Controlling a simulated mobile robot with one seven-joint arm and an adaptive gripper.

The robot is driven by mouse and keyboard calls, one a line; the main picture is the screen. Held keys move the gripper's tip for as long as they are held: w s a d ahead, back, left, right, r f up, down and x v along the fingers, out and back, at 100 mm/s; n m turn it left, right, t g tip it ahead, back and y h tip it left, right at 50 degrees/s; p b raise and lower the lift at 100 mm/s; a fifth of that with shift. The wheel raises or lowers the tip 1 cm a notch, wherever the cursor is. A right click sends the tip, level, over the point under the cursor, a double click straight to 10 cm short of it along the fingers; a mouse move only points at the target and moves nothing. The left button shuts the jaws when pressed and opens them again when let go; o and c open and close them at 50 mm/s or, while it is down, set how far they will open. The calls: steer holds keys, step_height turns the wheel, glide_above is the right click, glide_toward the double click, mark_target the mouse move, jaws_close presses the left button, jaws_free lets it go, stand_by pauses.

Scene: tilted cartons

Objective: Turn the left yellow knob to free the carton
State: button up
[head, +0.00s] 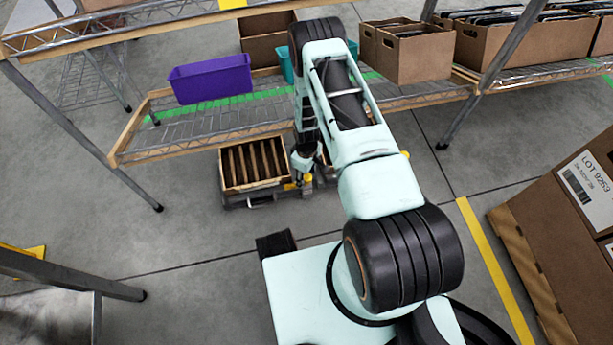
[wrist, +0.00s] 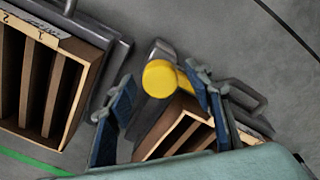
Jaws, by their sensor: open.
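A round yellow knob (wrist: 160,78) shows in the wrist view on a grey metal bracket, and in the head view the yellow knob (head: 307,178) is a small spot by my gripper. My gripper (wrist: 161,76) is open, with one blue-padded finger on each side of the knob in the picture. I see no clear contact, and the depth between them is hard to tell. In the head view my gripper (head: 303,164) points down beside a slotted carton (head: 222,170). That carton (wrist: 88,75) stands at left in the wrist view. A second slotted carton (wrist: 172,138) is partly hidden by my gripper.
A wire shelf (head: 185,143) hangs above the cartons, with a purple bin (head: 210,79) and brown boxes (head: 413,55) on it. Grey metal rails (wrist: 118,50) frame the cartons. Stacked cartons (head: 560,215) stand at right. The floor in front is clear.

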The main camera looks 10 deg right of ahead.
jaws_close()
stand_by(0.3)
